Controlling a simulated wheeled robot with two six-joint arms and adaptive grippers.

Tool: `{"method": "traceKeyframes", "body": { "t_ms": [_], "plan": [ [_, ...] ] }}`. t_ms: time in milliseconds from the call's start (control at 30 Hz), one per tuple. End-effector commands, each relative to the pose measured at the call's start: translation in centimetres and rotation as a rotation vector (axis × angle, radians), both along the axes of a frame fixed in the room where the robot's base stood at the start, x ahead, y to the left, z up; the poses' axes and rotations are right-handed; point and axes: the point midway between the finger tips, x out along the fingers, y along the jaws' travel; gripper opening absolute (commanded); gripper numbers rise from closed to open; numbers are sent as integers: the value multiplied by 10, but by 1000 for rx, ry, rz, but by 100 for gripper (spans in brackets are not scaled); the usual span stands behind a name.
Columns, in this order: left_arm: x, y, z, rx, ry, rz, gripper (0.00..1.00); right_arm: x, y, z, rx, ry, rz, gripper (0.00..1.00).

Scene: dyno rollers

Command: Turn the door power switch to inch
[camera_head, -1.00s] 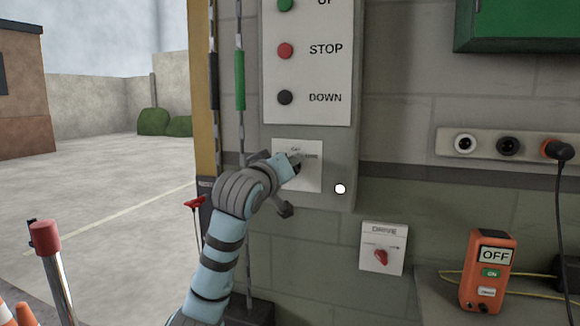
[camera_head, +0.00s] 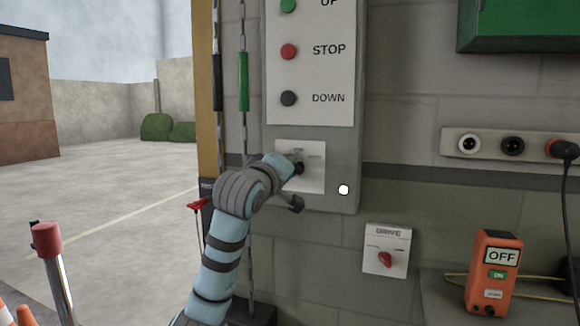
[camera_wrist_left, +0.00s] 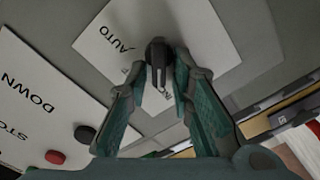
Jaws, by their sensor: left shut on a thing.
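The door power switch is a dark knob (camera_wrist_left: 157,52) on a white plate (camera_head: 314,180), low on the grey control panel. My left gripper (camera_head: 298,166) reaches it from the left and covers part of the plate. In the left wrist view, the fingers (camera_wrist_left: 160,82) are closed in on the dark knob from both sides. The word AUTO shows on the plate there; another label is mostly hidden behind a finger. My right gripper is not in view.
Above the switch are the UP, STOP (camera_head: 289,51) and DOWN (camera_head: 289,98) buttons. A DRIVE switch with a red knob (camera_head: 385,260) is at lower right. An orange handset reading OFF (camera_head: 492,272) stands further right.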

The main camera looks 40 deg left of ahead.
Motion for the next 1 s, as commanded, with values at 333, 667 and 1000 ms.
{"method": "traceKeyframes", "body": {
  "t_ms": [333, 667, 1000],
  "plan": [
    [0, 0, 0, 0, 1, -1, 30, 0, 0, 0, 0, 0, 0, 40],
    [-32, -11, 1, 6, -2, 0, 30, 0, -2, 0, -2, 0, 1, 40],
    [-107, -38, 1, 3, -1, 0, 30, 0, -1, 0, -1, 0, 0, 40]
  ]
}}
